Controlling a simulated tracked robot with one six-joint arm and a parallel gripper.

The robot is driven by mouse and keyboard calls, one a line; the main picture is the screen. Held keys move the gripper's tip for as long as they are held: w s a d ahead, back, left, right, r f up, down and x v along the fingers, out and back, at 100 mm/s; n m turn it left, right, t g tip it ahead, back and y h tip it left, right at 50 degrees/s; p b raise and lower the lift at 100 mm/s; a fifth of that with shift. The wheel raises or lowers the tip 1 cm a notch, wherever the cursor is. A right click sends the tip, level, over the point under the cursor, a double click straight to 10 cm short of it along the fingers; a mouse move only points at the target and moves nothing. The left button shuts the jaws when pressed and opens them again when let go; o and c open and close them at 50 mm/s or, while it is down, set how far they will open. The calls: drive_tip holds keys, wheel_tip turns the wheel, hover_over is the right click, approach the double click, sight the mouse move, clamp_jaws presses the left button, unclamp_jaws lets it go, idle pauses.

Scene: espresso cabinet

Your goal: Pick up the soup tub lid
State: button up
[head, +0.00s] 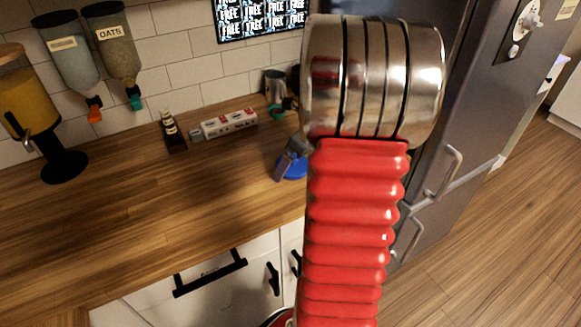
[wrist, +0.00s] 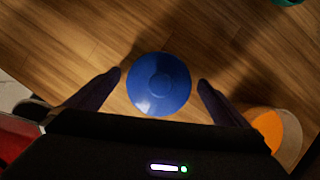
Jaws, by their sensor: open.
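The soup tub lid is a round blue disc with a raised centre ring (wrist: 159,84), lying on the wooden counter in the wrist view. In the head view only part of the blue lid (head: 293,169) shows, beside my arm. My gripper (wrist: 160,82) is open, with one dark finger on each side of the lid and clear gaps between. It holds nothing. In the head view my gripper (head: 290,160) is small and partly hidden behind my red arm. The height of the fingers above the counter is hard to tell.
An orange and pale round thing (wrist: 272,132) lies close to the right finger. A white power strip (head: 229,124), a metal cup (head: 275,84) and a drink dispenser (head: 35,115) stand along the wall. A grey fridge (head: 440,140) stands right. The left counter (head: 150,220) is clear.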

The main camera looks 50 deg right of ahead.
drive_tip(key=shift+c, duration=0.6)
drive_tip(key=c, duration=1)
